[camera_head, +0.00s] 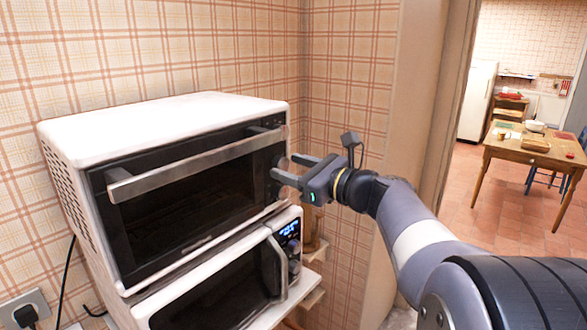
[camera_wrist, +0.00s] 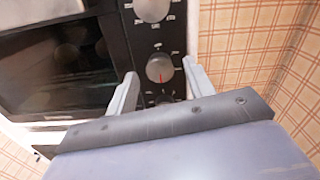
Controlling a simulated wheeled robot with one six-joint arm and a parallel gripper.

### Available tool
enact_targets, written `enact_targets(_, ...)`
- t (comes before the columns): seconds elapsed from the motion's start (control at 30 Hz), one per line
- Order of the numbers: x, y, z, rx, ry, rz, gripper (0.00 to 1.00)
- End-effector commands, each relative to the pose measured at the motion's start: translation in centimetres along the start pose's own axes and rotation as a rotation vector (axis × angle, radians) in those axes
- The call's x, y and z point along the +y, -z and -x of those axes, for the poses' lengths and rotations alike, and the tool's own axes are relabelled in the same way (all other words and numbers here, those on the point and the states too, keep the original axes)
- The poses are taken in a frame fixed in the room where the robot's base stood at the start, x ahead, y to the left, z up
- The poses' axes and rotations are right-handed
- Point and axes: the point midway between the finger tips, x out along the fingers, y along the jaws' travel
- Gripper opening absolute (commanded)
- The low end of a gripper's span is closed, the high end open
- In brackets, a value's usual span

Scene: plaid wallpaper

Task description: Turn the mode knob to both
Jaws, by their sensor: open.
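The upper white oven (camera_head: 170,118) has a dark control panel (camera_wrist: 118,45) on the right of its front. In the wrist view a round silver knob (camera_wrist: 159,68) with a red pointer mark sits between the fingers of my gripper (camera_wrist: 161,75). Another silver knob (camera_wrist: 152,9) is above it, and part of a third (camera_wrist: 165,99) shows below. The printed labels are too small to read, so I cannot tell which is the mode knob. In the head view my gripper (camera_head: 284,166) is open at the panel, partly covering the knobs. Contact with the knob is not clear.
A long silver handle (camera_head: 190,165) sticks out across the oven door. A second white oven (camera_head: 215,295) with a lit display stands below. A plaid wall (camera_head: 350,85) is close on the right. A doorway opens to a room with a wooden table (camera_head: 500,148).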

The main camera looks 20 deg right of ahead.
Motion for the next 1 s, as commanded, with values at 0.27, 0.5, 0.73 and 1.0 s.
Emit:
enact_targets(0.27, -0.1, 0.1, 2.2, -0.001, 0.005, 0.003, 0.5)
enact_targets(0.5, -0.1, 0.2, 6.6, 0.0, 0.006, 0.003, 0.5)
enact_targets(0.73, -0.1, 0.1, 9.7, 0.0, 0.003, 0.001, 0.5)
enact_targets(1.0, 0.0, 0.1, 10.8, 0.001, 0.0, 0.0, 0.5)
